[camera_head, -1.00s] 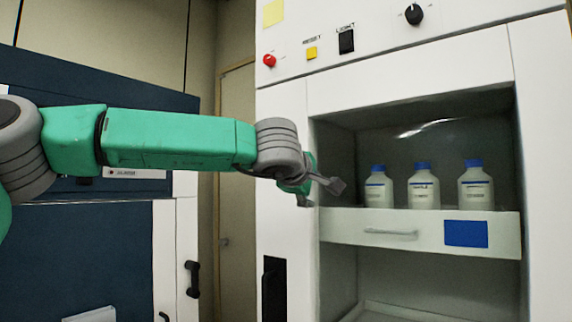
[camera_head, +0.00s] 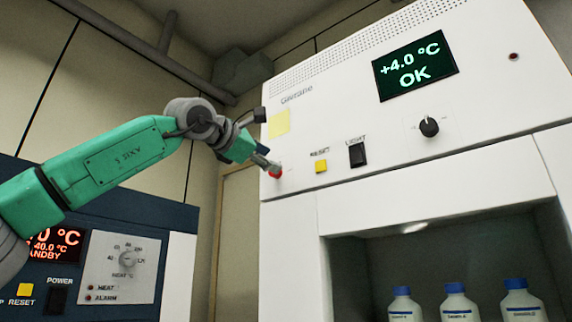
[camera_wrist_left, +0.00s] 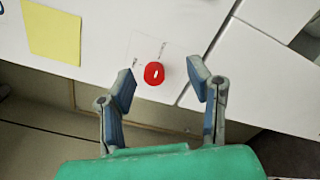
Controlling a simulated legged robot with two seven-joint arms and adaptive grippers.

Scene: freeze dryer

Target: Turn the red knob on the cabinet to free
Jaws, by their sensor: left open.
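The red knob (camera_head: 276,173) sits at the lower left of the white cabinet's control panel (camera_head: 380,155). In the left wrist view the knob (camera_wrist_left: 149,76) is round and red, with a small pale mark on its face, on a pale plate with small dark labels too small to read. My left gripper (camera_head: 266,140) is raised to the panel's left edge. In the left wrist view its two spread fingers (camera_wrist_left: 160,82) stand on either side of the knob, with a gap on both sides. In the head view one fingertip partly covers the knob. My right gripper is out of view.
A yellow RESET button (camera_head: 321,166), a black LIGHT switch (camera_head: 357,155) and a black dial (camera_head: 429,127) are to the right of the knob. A yellow note (camera_head: 279,124) is above it. White bottles (camera_head: 460,306) stand in the cabinet's recess. A dark blue unit (camera_head: 120,212) is at left.

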